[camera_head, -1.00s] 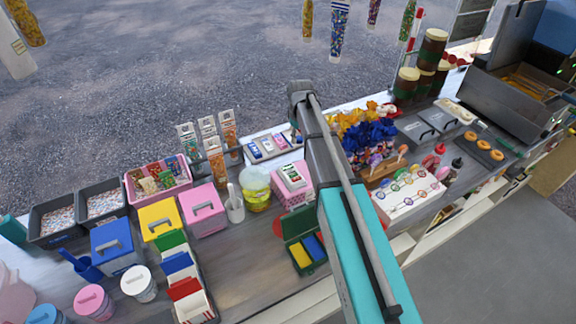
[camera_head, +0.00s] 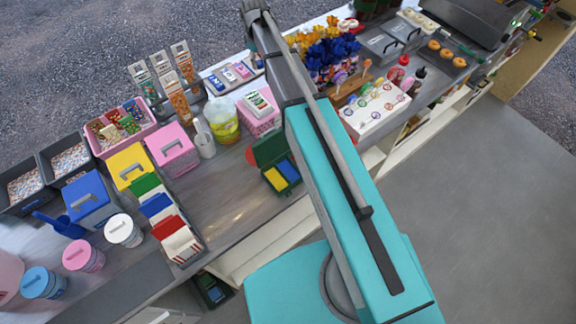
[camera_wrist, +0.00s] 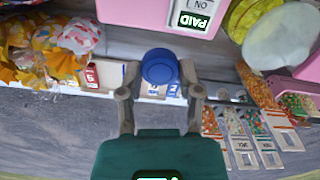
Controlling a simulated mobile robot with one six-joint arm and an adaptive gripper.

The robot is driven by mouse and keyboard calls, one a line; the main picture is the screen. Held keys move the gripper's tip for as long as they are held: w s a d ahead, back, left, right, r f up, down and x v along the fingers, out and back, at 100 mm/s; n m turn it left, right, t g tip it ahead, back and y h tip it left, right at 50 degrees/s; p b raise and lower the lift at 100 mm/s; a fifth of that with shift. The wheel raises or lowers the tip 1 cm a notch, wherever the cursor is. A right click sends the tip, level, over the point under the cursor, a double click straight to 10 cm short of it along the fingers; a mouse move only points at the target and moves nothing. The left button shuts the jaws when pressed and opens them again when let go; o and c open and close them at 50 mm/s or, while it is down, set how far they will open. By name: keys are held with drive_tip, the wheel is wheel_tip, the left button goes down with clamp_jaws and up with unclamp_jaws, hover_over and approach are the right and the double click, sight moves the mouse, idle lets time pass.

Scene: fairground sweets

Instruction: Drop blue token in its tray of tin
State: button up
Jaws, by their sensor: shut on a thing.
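The blue token (camera_wrist: 160,62) is round and sits between the fingertips of my gripper (camera_wrist: 160,88) in the wrist view. My gripper is shut on it. The green tin (camera_head: 268,149) stands open near the counter's front edge, just left of my arm in the head view. Inside it are a yellow tray (camera_head: 275,178) and a blue tray (camera_head: 288,170) side by side. My gripper's fingers do not show in the head view; the far end of my arm is at the top edge, well behind the tin. The tin does not show in the wrist view.
A pink box with a card (camera_head: 262,112) stands behind the tin. A reddish thing (camera_head: 251,155) lies at the tin's left. A lollipop stand (camera_head: 376,108) is right of my arm. Bare counter lies left of the tin.

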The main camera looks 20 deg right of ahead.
wheel_tip(320, 180, down, 5)
drive_tip(key=b, duration=0.5)
drive_tip(key=shift+f, duration=0.2)
drive_tip(key=shift+s, duration=0.15)
